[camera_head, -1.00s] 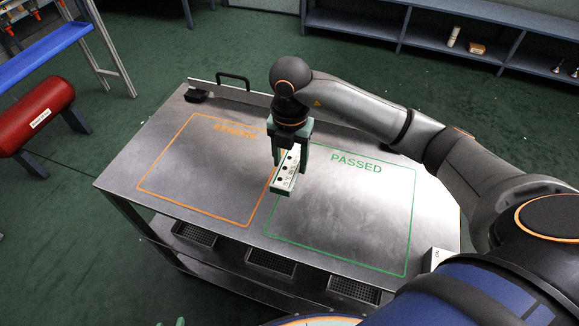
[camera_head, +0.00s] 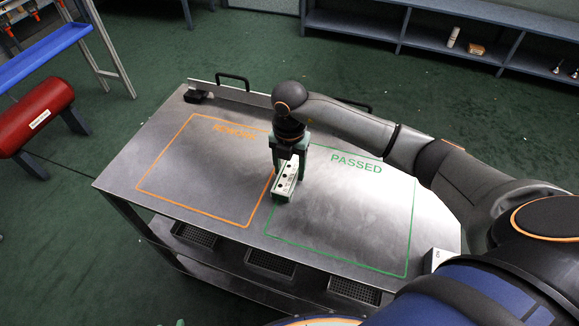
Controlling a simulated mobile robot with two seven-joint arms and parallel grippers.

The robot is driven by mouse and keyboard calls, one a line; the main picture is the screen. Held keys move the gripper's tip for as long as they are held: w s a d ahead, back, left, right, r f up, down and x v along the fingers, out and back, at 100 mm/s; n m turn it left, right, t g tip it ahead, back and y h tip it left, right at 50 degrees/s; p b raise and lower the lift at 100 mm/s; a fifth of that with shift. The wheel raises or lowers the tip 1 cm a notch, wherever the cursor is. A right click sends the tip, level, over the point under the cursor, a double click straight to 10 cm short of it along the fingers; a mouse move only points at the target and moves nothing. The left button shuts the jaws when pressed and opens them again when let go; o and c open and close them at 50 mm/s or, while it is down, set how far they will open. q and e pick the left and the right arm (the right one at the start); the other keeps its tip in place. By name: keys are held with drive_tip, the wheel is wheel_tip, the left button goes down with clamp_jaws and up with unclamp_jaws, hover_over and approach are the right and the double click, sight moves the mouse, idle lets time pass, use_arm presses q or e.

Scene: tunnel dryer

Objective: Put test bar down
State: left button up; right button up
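The test bar (camera_head: 286,181) is a short white and green block with dark round marks on top. It is at the left edge of the green-outlined PASSED area (camera_head: 370,225) on the metal table (camera_head: 150,150). My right gripper (camera_head: 289,165) points down over the bar's far part, with its green fingers on either side of it. The bar looks very low, at or just above the table top; I cannot tell whether it touches. The fingertips are partly hidden. The orange-outlined REWORK area (camera_head: 205,175) is bare. My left gripper is not in view.
A small black object (camera_head: 195,96) and a black handle (camera_head: 232,78) are at the table's far left edge. A small white box (camera_head: 436,259) is at the near right corner. Most of both marked areas is free.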

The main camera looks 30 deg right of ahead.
sight(290, 171)
drive_tip(key=o, duration=0.4)
drive_tip(key=shift+r, duration=0.1)
drive_tip(key=shift+r, duration=0.2)
wheel_tip(290, 171, up, 12)
drive_tip(key=shift+f, duration=0.15)
idle(0.5)
